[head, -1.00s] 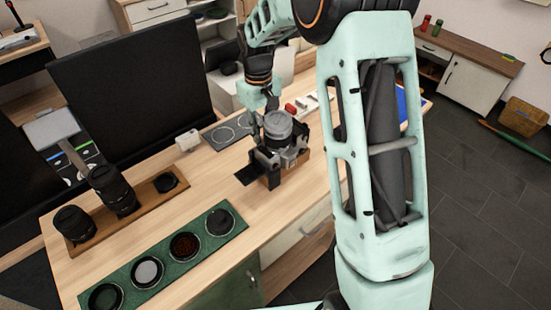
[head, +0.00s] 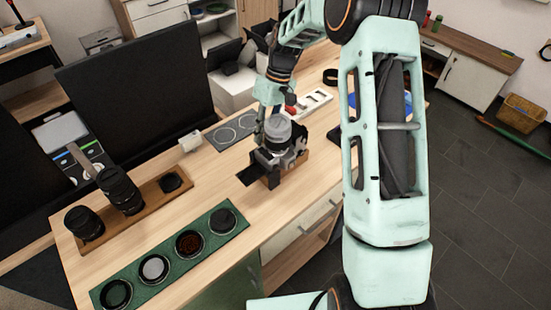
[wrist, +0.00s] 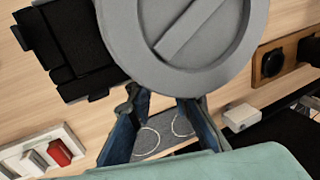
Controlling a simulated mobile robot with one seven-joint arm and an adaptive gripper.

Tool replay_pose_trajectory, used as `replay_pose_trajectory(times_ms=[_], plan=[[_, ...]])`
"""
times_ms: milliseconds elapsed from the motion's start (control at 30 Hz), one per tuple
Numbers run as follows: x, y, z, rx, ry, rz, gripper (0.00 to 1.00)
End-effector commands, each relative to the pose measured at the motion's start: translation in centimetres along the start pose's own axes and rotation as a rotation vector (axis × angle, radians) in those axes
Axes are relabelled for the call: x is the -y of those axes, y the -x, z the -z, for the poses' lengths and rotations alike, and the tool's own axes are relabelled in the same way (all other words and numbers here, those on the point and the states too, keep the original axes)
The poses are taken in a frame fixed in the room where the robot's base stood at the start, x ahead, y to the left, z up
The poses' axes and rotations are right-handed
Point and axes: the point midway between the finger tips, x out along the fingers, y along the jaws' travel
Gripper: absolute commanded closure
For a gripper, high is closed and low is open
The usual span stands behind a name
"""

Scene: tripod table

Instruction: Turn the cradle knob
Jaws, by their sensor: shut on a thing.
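A camera (head: 287,157) with its grey, round lens (head: 278,132) pointing up sits in a dark and wooden cradle (head: 301,166) on the table. In the wrist view the lens's grey disc (wrist: 180,58), with a slanted bar across it, fills the top middle. My gripper (head: 261,133) reaches down beside the lens, on its left far side. In the wrist view my gripper (wrist: 163,98) has its two fingers apart, with their tips at the disc's lower edge. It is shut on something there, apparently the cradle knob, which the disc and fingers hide.
A green tray (head: 208,249) with several round filters lies at the front. A wooden rack (head: 155,203) with lenses stands left, near a large black panel (head: 135,90). A grey mat (head: 222,137) with rings and a white box (head: 190,140) lie behind the camera.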

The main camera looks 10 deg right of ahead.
Motion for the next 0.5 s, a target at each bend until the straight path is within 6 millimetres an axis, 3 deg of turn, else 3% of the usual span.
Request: replay_pose_trajectory(times_ms=[500], plan=[[-0.42, -0.06, -0.07, 0.002, -0.003, 0.221, 0.99]])
